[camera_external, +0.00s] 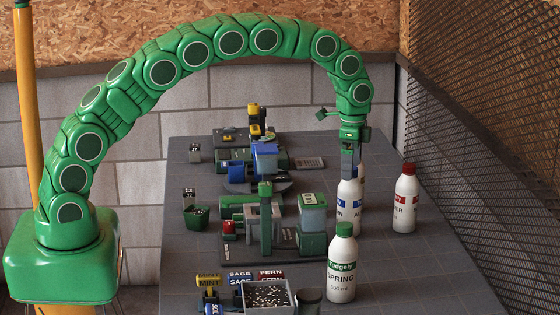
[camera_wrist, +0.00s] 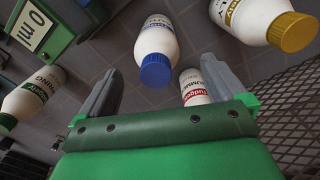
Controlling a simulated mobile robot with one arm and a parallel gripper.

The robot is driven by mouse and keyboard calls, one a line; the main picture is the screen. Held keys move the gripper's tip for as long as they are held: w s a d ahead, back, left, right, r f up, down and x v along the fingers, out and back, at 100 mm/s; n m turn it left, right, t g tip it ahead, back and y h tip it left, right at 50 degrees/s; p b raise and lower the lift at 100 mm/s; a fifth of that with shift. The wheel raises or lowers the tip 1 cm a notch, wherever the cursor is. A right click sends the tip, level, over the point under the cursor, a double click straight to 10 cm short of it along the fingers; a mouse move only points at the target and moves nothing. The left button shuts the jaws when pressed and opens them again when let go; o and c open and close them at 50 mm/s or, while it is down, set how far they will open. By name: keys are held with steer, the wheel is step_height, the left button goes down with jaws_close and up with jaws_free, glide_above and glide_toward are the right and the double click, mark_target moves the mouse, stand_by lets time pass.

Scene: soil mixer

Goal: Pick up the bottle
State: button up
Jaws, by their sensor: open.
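Four bottles show, and the task does not say which one is meant. A white blue-capped bottle (camera_wrist: 155,42) lies ahead between the fingers in the wrist view; in the external view it (camera_external: 348,200) stands under my gripper (camera_external: 350,172), its top hidden by the fingers. My gripper (camera_wrist: 160,68) is open with nothing held. A red-capped bottle (camera_external: 405,205) stands to the right; the wrist view shows its lower label area (camera_wrist: 193,88). A green-capped SPRING bottle (camera_external: 342,268) stands in front. A yellow-capped bottle (camera_wrist: 255,18) is at the upper right in the wrist view.
The grey table (camera_external: 440,270) is clear at right and front right. Green and grey machinery (camera_external: 265,215) stands left of the bottles. A tray of pellets (camera_external: 250,310) and name blocks (camera_external: 240,277) are at the front left. A mesh wall (camera_external: 490,130) runs along the right.

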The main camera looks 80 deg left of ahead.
mark_target(350, 201)
steer(key=f, duration=0.4)
steer(key=shift+s+d+f, duration=0.1)
steer(key=shift+d+f, duration=0.15)
steer(key=shift+f, duration=0.05)
steer(key=shift+r, duration=0.1)
jaws_close()
